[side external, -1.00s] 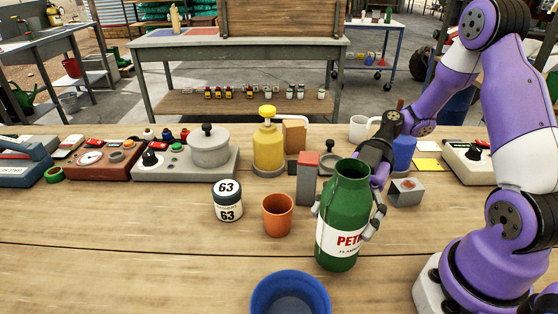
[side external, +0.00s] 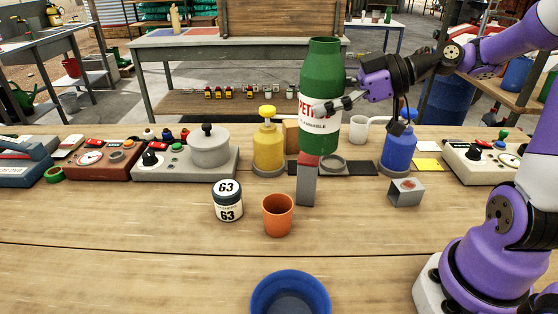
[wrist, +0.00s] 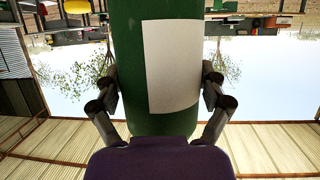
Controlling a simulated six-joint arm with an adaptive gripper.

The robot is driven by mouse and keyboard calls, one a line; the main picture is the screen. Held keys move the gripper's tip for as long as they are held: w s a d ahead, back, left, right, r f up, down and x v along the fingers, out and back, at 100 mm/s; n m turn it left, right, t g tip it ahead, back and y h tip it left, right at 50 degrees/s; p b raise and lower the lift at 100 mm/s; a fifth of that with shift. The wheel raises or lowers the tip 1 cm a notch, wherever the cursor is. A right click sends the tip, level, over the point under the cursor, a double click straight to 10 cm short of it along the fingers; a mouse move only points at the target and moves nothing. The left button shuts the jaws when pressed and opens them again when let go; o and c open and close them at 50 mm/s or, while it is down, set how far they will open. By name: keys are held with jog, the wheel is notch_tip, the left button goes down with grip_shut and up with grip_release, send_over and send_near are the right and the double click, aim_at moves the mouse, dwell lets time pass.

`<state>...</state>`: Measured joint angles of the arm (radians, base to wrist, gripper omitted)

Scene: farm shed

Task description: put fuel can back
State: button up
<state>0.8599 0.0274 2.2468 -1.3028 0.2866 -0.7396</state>
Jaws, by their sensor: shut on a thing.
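The green fuel can (side external: 321,72), with a white "PETROL" label, is held upright in the air above the back of the bench. My gripper (side external: 335,104) is shut on it from the right side, around its middle. In the wrist view the green can (wrist: 128,65) fills the middle, with a finger of my gripper (wrist: 160,95) against each side and a blank white label facing me. Below the can, a grey ring-shaped holder (side external: 333,163) stands between the yellow can (side external: 269,146) and the blue can (side external: 398,150). The can's base partly overlaps the ring in the picture.
A grey block with a red top (side external: 307,180) stands just in front of the held can. An orange cup (side external: 278,215), a jar marked 63 (side external: 227,201), a small metal box (side external: 406,191) and a blue bowl (side external: 290,295) stand nearer. A white mug (side external: 359,129) is behind.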

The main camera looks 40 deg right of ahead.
jog(key=w+d+r+m+t+h, duration=0.2)
jog(key=d+r+m+t+h, duration=0.1)
jog(key=d+r+m+h, duration=0.25)
jog(key=w+a+f+n+g+y, duration=0.1)
jog(key=a+f+n+g+y, duration=0.15)
jog(key=a, duration=0.75)
jog(key=w+a+f+n+g+y, duration=0.1)
jog(key=a+n+y, duration=0.2)
jog(key=a, duration=0.6)
jog(key=s+a+f+n+g+y, duration=0.25)
jog(key=s+a, duration=0.35)
jog(key=a, duration=0.4)
jog(key=s+a+f+n+g+y, duration=0.2)
jog(key=s+a+f+n+g, duration=0.15)
jog(key=s+a, duration=0.45)
jog(key=shift+t+h, duration=0.25)
jog(key=shift+t, duration=0.1)
jog(key=shift+w+d+f, duration=0.15)
jog(key=shift+w+f, duration=1.7)
jog(key=shift+w, duration=0.2)
jog(key=shift+w+d+f, duration=0.2)
jog(key=shift+w+f, duration=1.65)
jog(key=shift+w, duration=0.2)
jog(key=shift+w+d+f, duration=0.15)
jog(key=shift+w+f, duration=1.7)
jog(key=shift+w, duration=0.2)
